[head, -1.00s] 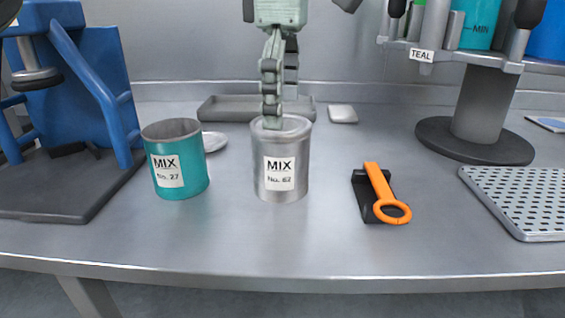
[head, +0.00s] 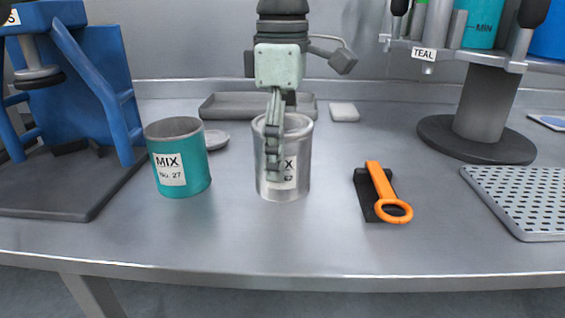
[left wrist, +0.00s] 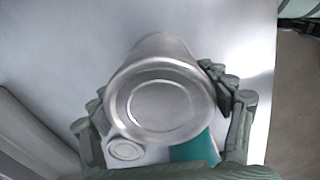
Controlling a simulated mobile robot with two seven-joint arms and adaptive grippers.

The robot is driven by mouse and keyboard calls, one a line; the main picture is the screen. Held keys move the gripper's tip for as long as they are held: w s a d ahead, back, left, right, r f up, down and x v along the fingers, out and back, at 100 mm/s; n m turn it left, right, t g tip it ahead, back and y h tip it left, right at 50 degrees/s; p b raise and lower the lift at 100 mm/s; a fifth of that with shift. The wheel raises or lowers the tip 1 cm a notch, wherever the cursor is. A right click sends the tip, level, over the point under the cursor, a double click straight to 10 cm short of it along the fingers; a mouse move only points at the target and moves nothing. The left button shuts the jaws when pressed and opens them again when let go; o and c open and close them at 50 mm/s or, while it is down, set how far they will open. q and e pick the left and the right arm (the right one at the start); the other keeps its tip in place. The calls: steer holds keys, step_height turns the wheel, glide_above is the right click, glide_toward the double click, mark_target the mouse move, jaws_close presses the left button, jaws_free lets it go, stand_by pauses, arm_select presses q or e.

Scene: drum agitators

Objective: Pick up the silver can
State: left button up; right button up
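The silver can (head: 301,160), with a white MIX label, stands upright on the metal bench in the head view. My left gripper (head: 276,140) comes down over it, with one finger in front of its wall and label; the other finger is mostly hidden behind. In the left wrist view the can (left wrist: 160,105) shows its ringed round top between the two fingers of my left gripper (left wrist: 163,100). The right-hand finger is touching or very near the can; the other side seems slightly apart. The fingers are spread around it.
A teal MIX can (head: 180,160) stands close on the left, with a small silver disc (head: 215,139) behind it. A grey tray (head: 225,108) lies behind. An orange-handled tool (head: 381,185) lies right. A blue stand (head: 90,80) and a grey rack post (head: 480,110) flank the bench.

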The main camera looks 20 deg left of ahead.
arm_select(q)
steer(key=c, duration=0.9)
steer(key=shift+c, duration=0.2)
steer(key=shift+r, duration=0.1)
steer(key=shift+r, duration=0.45)
steer(key=r, duration=0.2)
steer(key=a+r, duration=0.1)
steer(key=shift+w+r, duration=0.3)
steer(key=shift+r, duration=0.1)
steer(key=w+a+r, duration=0.4)
steer(key=a+r, duration=0.2)
steer(key=a, duration=0.3)
steer(key=shift+w+a, duration=0.2)
steer(key=shift+a, duration=0.05)
